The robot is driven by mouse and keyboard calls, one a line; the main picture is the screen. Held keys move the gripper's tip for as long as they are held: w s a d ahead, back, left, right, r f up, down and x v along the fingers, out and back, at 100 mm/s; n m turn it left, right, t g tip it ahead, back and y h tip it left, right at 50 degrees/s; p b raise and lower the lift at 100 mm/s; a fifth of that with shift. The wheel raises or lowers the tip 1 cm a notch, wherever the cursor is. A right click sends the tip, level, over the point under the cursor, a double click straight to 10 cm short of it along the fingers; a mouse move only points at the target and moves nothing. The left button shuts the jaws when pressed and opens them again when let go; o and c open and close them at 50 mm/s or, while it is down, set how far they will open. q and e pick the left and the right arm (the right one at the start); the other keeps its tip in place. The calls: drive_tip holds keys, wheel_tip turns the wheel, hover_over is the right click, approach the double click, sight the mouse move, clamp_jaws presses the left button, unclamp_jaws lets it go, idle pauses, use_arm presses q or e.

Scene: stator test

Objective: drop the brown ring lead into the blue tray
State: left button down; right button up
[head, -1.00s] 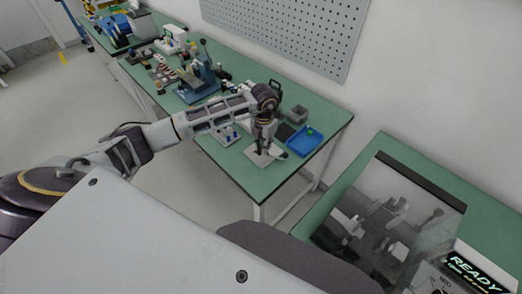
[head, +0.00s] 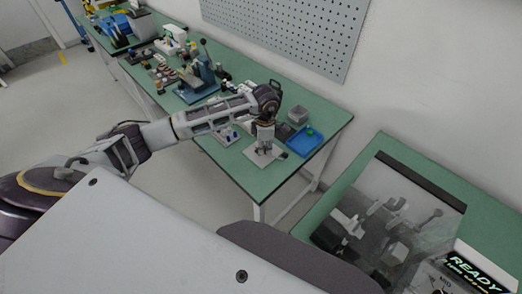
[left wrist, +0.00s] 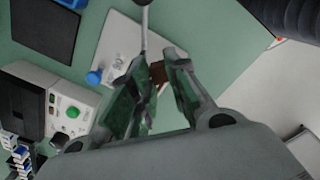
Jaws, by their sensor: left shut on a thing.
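The blue tray (head: 297,148) lies at the right end of the green bench in the head view, with a small green item in it. My left gripper (head: 264,150) is to its left, low over a white plate (head: 280,154). In the left wrist view, my left gripper (left wrist: 157,82) is shut on a small brown piece (left wrist: 157,73) between its fingertips, which I take to be the brown ring lead; the fingers hide most of it. The white plate (left wrist: 117,42) lies beneath. I cannot tell whether the piece touches it. My right gripper is not in view.
A white device with a green button (left wrist: 73,112) and a dark mat (left wrist: 45,25) show in the left wrist view. A thin grey rod (left wrist: 144,32) rises close to the fingertips. Bench tools stand farther left.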

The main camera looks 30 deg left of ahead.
use_arm(q)
drive_tip(key=m, duration=0.4)
drive_tip(key=s+m, duration=0.1)
drive_tip(key=m, duration=0.1)
drive_tip(key=shift+d+r+m, duration=0.2)
drive_tip(key=shift+d+m, duration=0.1)
drive_tip(key=shift+d, duration=0.05)
drive_tip(key=m, duration=0.5)
drive_tip(key=shift+s+d+r+m, duration=0.2)
drive_tip(key=shift+s+d+m, duration=0.1)
drive_tip(key=shift+s, duration=0.1)
drive_tip(key=shift+s+d+r+m, duration=0.1)
drive_tip(key=shift+s+d+m, duration=0.15)
drive_tip(key=shift+m, duration=1.55)
drive_tip(key=shift+s+d+r+m, duration=0.1)
drive_tip(key=shift+s+m, duration=0.2)
drive_tip(key=shift+m, duration=1.5)
drive_tip(key=shift+s+d+r+m, duration=0.1)
drive_tip(key=shift+s+d+m, duration=0.15)
drive_tip(key=shift+m, duration=1.55)
drive_tip(key=shift+s, duration=0.1)
drive_tip(key=shift+m, duration=0.3)
